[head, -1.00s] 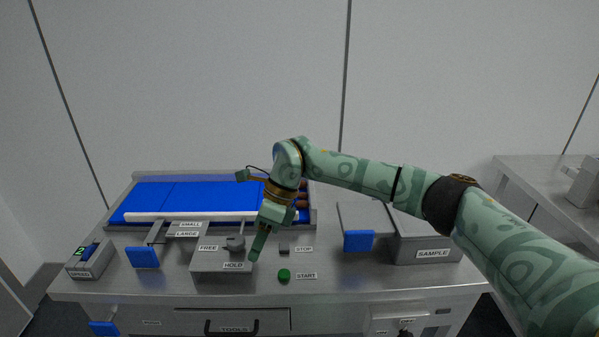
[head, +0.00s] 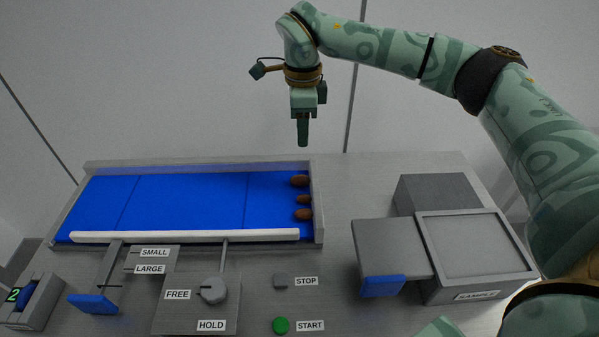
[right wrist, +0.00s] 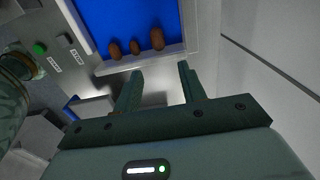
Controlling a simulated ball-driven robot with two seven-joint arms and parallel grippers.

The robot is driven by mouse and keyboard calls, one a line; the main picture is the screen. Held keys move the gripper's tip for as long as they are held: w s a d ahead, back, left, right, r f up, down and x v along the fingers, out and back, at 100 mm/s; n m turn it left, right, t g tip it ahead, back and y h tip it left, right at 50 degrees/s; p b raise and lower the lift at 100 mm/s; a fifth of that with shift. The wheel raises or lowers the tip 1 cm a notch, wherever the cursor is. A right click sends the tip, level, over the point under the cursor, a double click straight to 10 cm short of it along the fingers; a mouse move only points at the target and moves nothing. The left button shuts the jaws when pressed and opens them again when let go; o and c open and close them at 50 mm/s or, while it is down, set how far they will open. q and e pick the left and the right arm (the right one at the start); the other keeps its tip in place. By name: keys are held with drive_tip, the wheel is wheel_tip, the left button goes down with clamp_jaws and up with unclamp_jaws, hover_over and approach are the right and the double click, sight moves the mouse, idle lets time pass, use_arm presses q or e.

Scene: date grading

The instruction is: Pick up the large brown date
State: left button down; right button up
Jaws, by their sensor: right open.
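Three brown dates lie at the right end of the blue belt. The large brown date (head: 300,180) is the farthest back; in the right wrist view (right wrist: 158,39) it is the rightmost and biggest. A small date (head: 304,199) and a middle-sized date (head: 304,214) lie in front of it, apart from it. My right gripper (head: 302,142) points down, raised above the back edge of the belt near its right end. Its two fingers (right wrist: 160,84) are apart and empty in the right wrist view, with the dates beyond the tips. My left gripper is not in view.
The blue belt (head: 180,200) has raised metal edges and a white bar (head: 185,236) along its front. A selector knob (head: 213,290), a stop button (head: 281,281) and a green start button (head: 281,325) are in front. A SAMPLE box (head: 475,245) stands at right.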

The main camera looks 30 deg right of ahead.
drive_tip(key=b, duration=0.2)
hover_over(303, 176)
drive_tip(key=f, duration=0.8)
drive_tip(key=shift+w, duration=0.2)
drive_tip(key=shift+f, duration=0.6)
drive_tip(key=f, duration=0.2)
drive_tip(key=f+b, duration=0.1)
drive_tip(key=f, duration=0.1)
drive_tip(key=shift+s+a, duration=0.1)
drive_tip(key=shift+s, duration=0.1)
drive_tip(key=shift+f, duration=0.5)
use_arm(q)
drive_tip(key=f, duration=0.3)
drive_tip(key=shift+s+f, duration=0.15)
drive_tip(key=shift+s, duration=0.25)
use_arm(e)
drive_tip(key=shift+r, duration=0.1)
drive_tip(key=c, duration=0.5)
